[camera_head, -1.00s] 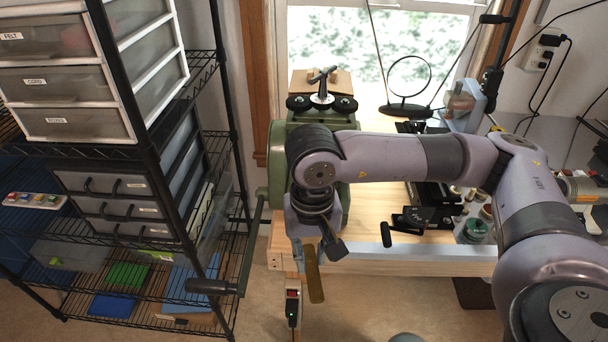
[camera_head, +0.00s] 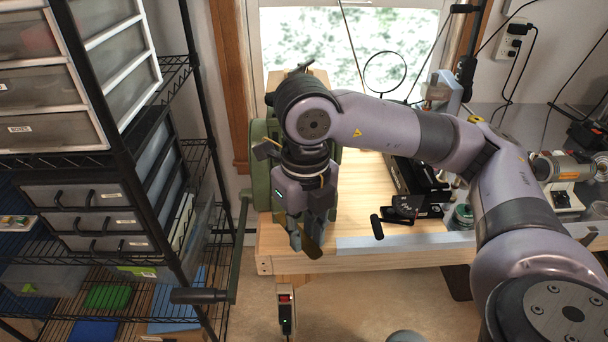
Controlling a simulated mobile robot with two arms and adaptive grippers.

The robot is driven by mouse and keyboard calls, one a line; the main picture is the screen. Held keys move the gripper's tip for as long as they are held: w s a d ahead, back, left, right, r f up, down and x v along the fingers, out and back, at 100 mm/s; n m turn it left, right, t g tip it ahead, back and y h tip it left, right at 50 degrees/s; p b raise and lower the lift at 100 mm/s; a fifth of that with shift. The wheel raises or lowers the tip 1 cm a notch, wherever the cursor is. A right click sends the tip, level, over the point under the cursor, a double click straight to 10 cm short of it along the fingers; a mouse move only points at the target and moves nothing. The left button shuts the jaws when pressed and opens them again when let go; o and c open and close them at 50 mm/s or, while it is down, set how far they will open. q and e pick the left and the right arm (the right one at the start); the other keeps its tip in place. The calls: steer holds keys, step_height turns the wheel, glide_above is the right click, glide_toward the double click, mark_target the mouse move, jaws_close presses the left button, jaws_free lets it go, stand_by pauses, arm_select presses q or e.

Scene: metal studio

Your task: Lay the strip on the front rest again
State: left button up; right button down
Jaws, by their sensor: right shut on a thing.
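My right gripper (camera_head: 303,243) points down in front of the green rolling mill (camera_head: 262,165), just over the bench's front edge. It is shut on the strip (camera_head: 314,238), a narrow dark brass-coloured piece that hangs tilted from its fingertips. Most of the strip is hidden by the fingers. The front of the mill is largely covered by my right gripper and wrist, so I cannot make out the front rest or whether the strip touches it. My left gripper is not in view.
The mill's crank with its black handle (camera_head: 200,296) sticks out at the left, near the wire shelf rack (camera_head: 190,258). A wooden bench (camera_head: 350,190) carries a grey edge bar (camera_head: 400,243) and small black tools (camera_head: 405,208). A switch box (camera_head: 285,312) hangs below.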

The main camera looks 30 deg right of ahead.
steer(key=m, duration=0.5)
steer(key=shift+s+d+r+m, duration=0.1)
steer(key=shift+d+r+m, duration=0.15)
steer(key=shift+d+m, duration=0.05)
steer(key=shift+m+b, duration=0.3)
steer(key=shift+w+d+r, duration=0.15)
steer(key=shift+w, duration=0.05)
steer(key=shift+m, duration=0.3)
steer(key=w+d+p, duration=0.1)
steer(key=w+d, duration=0.1)
steer(key=w, duration=0.2)
steer(key=w+d+p, duration=0.2)
steer(key=w+d, duration=0.1)
steer(key=w, duration=0.1)
steer(key=w+d+p, duration=0.2)
steer(key=w, duration=0.2)
steer(key=shift+w+d, duration=0.15)
steer(key=shift+d, duration=0.15)
steer(key=shift+w+d+r+p, duration=0.1)
steer(key=shift+w+d+p, duration=0.25)
steer(key=shift+w, duration=0.2)
steer(key=shift+w+d+r+p, duration=0.1)
steer(key=shift+w+d+p, duration=0.25)
steer(key=shift+w, duration=0.15)
steer(key=shift+w+d+f+p, duration=0.15)
steer(key=shift+f+p, duration=0.1)
steer(key=shift+f, duration=0.2)
steer(key=shift+w+f+p, duration=0.1)
steer(key=shift+f+p, duration=0.1)
steer(key=shift+f, duration=0.35)
